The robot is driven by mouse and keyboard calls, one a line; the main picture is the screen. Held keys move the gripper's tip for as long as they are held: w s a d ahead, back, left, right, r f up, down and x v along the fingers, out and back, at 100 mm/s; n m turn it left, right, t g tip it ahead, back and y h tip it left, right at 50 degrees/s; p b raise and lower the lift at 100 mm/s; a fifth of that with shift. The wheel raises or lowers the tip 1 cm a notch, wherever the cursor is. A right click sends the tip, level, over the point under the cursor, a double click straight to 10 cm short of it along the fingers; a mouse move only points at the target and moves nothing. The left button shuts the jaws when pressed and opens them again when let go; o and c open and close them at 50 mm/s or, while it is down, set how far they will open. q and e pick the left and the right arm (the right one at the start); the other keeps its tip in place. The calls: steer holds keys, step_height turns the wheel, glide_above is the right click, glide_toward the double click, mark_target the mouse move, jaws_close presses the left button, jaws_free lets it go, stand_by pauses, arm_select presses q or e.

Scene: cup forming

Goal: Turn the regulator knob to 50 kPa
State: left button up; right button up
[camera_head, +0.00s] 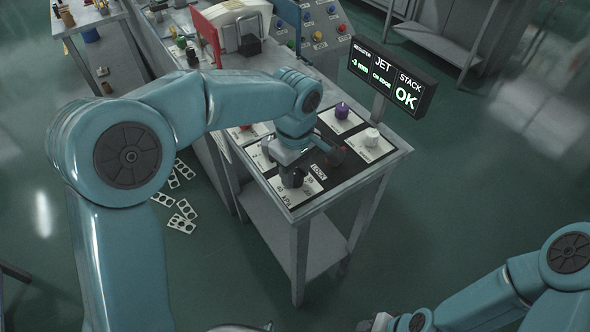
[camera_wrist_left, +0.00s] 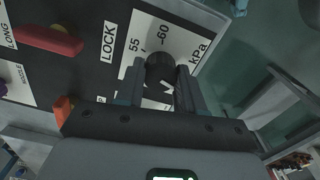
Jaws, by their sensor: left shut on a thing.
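The regulator knob (camera_wrist_left: 160,68) is a dark round knob on a white kPa dial plate (camera_wrist_left: 178,30), at the near corner of the black panel. In the left wrist view its fingers (camera_wrist_left: 160,88) stand on both sides of the knob, and the left gripper is shut on it. The marks 55 and 60 can be read there; the other marks are partly covered by the gripper. In the head view my left gripper (camera_head: 291,176) reaches down onto the dial plate (camera_head: 311,184). My right gripper (camera_head: 392,323) is at the bottom edge, cut off.
A red lever (camera_head: 335,156) and a LOCK label lie beside the dial. A purple knob (camera_head: 341,110) and a white knob (camera_head: 371,137) stand on the panel's far plates. The display (camera_head: 392,76) reads JET and STACK OK. White sheet scraps (camera_head: 183,215) lie on the floor.

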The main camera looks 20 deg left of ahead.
arm_select(q)
steer(key=m, duration=0.5)
steer(key=shift+r+m, duration=0.1)
steer(key=shift+m, duration=0.3)
steer(key=m+p, duration=0.1)
steer(key=m, duration=0.5)
steer(key=shift+w, duration=0.1)
steer(key=m+p, duration=0.1)
steer(key=m, duration=0.4)
steer(key=shift+d+m, duration=0.1)
steer(key=shift+m, duration=0.3)
steer(key=m+p, duration=0.1)
steer(key=m, duration=0.4)
steer(key=shift+m, duration=0.4)
steer(key=o, duration=1)
steer(key=shift+d, duration=0.1)
steer(key=shift+o, duration=0.2)
